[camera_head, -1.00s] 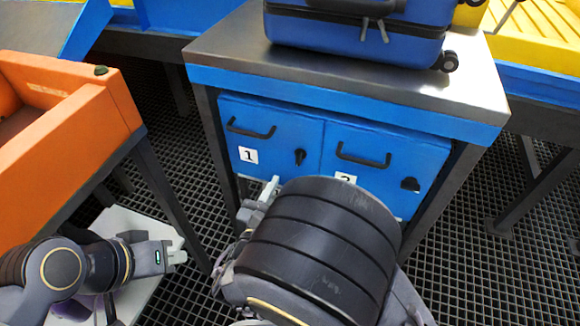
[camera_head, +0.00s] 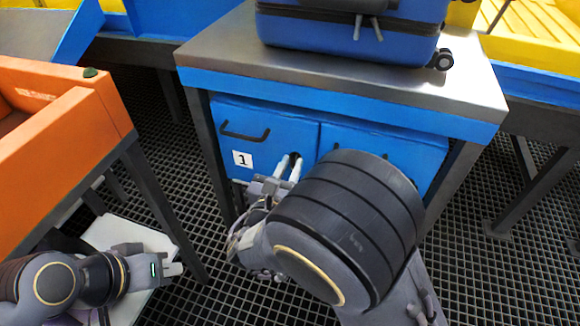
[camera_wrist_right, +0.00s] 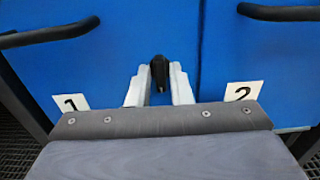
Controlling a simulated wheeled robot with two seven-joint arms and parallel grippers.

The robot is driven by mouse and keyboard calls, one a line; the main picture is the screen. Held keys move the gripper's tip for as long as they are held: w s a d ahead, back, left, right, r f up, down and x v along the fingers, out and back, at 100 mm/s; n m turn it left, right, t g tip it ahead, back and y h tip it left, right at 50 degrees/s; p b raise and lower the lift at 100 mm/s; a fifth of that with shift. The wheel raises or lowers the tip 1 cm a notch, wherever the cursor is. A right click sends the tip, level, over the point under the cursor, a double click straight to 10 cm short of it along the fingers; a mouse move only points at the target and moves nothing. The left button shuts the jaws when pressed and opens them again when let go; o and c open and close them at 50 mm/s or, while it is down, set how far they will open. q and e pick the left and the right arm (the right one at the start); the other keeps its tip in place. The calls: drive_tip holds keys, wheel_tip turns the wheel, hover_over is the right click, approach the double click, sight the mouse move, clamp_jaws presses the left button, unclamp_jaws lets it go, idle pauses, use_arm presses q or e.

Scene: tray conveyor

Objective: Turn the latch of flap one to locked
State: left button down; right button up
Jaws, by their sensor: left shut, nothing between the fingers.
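Flap one (camera_head: 225,113) is the blue left door of the cabinet, marked by a number 1 label (camera_head: 242,159). It looks closed. Its small black latch (camera_wrist_right: 159,72) points roughly up and down in the right wrist view. My right gripper (camera_head: 289,166) is at this latch, with one pale finger on each side of it. The fingers (camera_wrist_right: 160,84) stand apart in the right wrist view; firm contact with the latch cannot be made out. My left gripper (camera_head: 178,269) is shut and empty, low at the left, away from the cabinet.
Flap two (camera_wrist_right: 260,60), with a number 2 label (camera_wrist_right: 243,91), is to the right, partly hidden by my right arm. Black handles (camera_head: 245,132) stick out above the latch. An orange tray conveyor (camera_head: 60,150) is at left.

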clamp_jaws()
drive_tip(key=shift+r+n+p, duration=0.15)
drive_tip(key=shift+n+p, duration=0.25)
drive_tip(key=shift+p, duration=0.4)
drive_tip(key=n+p, duration=1.2)
drive_tip(key=p, duration=0.3)
drive_tip(key=shift+a, duration=0.15)
drive_tip(key=shift+f+n+p, duration=0.15)
drive_tip(key=shift+n+p, duration=0.7)
drive_tip(key=shift+n, duration=0.35)
drive_tip(key=shift+f+n+p, duration=0.15)
drive_tip(key=shift+n+p, duration=0.7)
drive_tip(key=shift+n, duration=0.35)
drive_tip(key=shift+f+n, duration=0.1)
drive_tip(key=shift+n, duration=0.2)
